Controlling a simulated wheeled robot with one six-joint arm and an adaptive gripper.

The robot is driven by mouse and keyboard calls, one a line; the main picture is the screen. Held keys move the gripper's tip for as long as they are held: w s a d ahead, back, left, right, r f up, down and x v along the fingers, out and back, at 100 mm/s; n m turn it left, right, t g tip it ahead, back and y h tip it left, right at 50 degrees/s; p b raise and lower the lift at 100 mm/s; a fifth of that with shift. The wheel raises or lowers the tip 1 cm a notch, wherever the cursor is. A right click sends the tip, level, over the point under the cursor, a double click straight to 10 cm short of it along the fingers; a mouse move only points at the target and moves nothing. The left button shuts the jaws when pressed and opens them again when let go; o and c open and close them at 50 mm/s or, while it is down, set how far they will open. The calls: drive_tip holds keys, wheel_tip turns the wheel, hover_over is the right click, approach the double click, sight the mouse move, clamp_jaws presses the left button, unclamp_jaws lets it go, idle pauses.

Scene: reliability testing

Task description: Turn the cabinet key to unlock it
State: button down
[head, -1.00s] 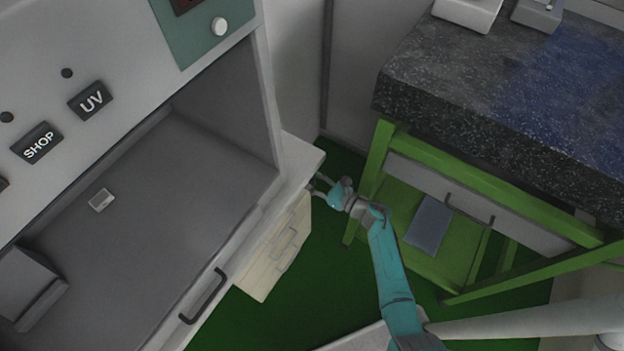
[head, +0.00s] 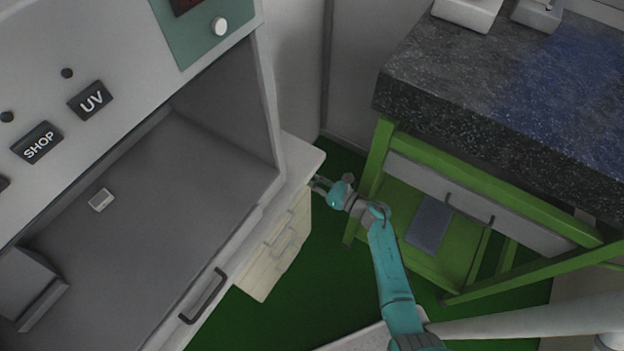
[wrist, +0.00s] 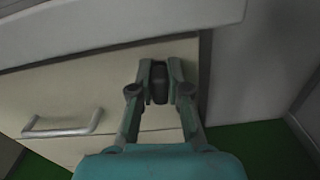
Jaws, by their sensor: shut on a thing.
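My gripper (head: 318,184) is at the upper right end of the cream drawer cabinet (head: 262,277) under the white worktop. In the wrist view the gripper (wrist: 160,78) is shut on a small dark key (wrist: 159,88) at the top right of the cabinet's front. The key sits between the two fingertips, and the fingers hide its edges. In the head view the key is too small to tell. The top drawer front (wrist: 75,90) looks flush and closed, with a metal handle (wrist: 62,131) to the left of my gripper.
The worktop edge (wrist: 110,32) overhangs just above my gripper. A grey wall (wrist: 250,60) stands close on the right. A green-framed bench (head: 381,150) with a dark stone top (head: 440,90) is right of my arm. Green floor (head: 312,290) is open below.

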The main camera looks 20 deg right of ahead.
drive_tip(key=m, duration=0.5)
drive_tip(key=shift+w+d+m, duration=0.1)
drive_tip(key=shift+m, duration=0.3)
idle(0.4)
drive_tip(key=c, duration=1.1)
unclamp_jaws()
